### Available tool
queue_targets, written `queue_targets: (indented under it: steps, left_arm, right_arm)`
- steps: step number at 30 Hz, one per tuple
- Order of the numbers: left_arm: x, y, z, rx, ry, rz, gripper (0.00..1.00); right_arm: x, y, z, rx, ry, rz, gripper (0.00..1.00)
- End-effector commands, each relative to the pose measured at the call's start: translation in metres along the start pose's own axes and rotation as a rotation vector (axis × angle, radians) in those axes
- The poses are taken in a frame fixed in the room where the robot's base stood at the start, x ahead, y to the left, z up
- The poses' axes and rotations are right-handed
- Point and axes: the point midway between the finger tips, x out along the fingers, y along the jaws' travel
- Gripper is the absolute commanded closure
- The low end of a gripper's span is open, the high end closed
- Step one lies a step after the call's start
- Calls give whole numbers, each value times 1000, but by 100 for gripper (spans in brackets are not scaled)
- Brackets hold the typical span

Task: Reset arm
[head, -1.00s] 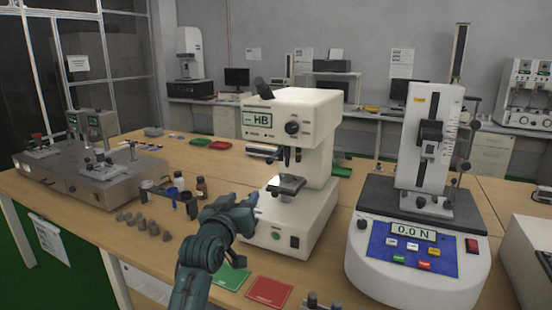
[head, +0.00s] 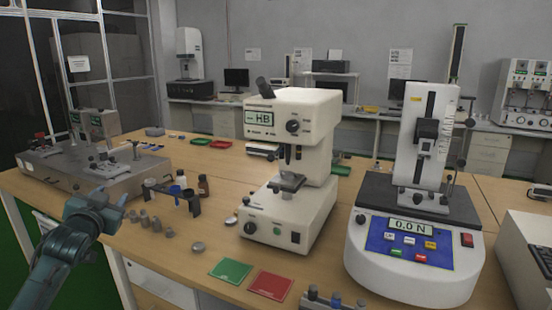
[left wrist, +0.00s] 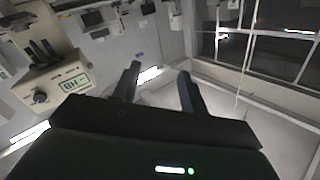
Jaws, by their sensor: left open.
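My left gripper (head: 118,202) is at the left front of the wooden bench, on the arm that comes in from the lower left in the head view. It is empty and beside the small grey weights (head: 144,222). In the left wrist view, its two dark fingers (left wrist: 160,75) stand apart with nothing between them. That view looks tilted across the room. My right gripper is in neither view.
The hardness tester (head: 290,165) stands mid-bench, with a green mat (head: 231,271) and a red mat (head: 270,285) in front. The force tester (head: 415,255) is to its right. A bottle rack (head: 195,204) stands behind the weights. A metal apparatus (head: 85,175) is farther left.

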Motion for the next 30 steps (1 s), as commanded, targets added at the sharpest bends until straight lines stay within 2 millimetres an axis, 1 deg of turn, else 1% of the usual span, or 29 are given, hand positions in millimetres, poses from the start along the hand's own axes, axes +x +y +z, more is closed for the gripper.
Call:
queue_targets:
  steps: [1, 2, 3, 8, 11, 14, 15, 17, 18, 20, 21, 23, 24, 26, 27, 29, 30]
  left_arm:
    - [-2, -21, 2, 41, -5, -26, 57]
    - [-3, -30, 3, 61, -9, -36, 57]
    - [-9, -6, 22, 59, -28, 2, 57]
    - [-34, 36, 67, 92, -74, 81, 57]
    - [-57, 64, 100, 112, -110, 139, 57]
    - [-88, 97, 135, 131, -151, 210, 57]
    - [-104, 111, 151, 137, -170, 244, 57]
    - [-133, 134, 175, 146, -203, 300, 57]
    - [-155, 148, 191, 151, -225, 339, 57]
    - [-188, 169, 211, 153, -255, 396, 57]
    - [-209, 180, 222, 153, -275, 431, 57]
    - [-239, 195, 236, 150, -301, 478, 57]
    - [-257, 203, 243, 147, -317, 506, 57]
    - [-283, 214, 251, 141, -339, 544, 57]
    - [-299, 220, 256, 137, -353, 568, 57]
    - [-323, 228, 262, 130, -374, 602, 57]
    - [-338, 233, 266, 125, -387, 623, 57]
  right_arm:
    - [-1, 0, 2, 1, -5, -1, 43]
    - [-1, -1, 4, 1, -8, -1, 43]
    - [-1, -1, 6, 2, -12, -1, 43]
    - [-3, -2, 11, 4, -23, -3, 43]
    - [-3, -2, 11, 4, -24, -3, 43]
    - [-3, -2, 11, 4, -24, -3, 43]
    - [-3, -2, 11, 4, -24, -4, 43]
    - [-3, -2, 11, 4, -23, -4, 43]
    - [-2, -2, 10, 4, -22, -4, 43]
    - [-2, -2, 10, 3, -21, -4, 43]
    - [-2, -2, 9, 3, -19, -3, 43]
    - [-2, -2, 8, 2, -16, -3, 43]
    - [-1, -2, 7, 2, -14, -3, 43]
    - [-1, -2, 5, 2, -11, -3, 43]
    - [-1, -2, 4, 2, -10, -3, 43]
    - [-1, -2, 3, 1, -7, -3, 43]
    - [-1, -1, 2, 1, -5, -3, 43]
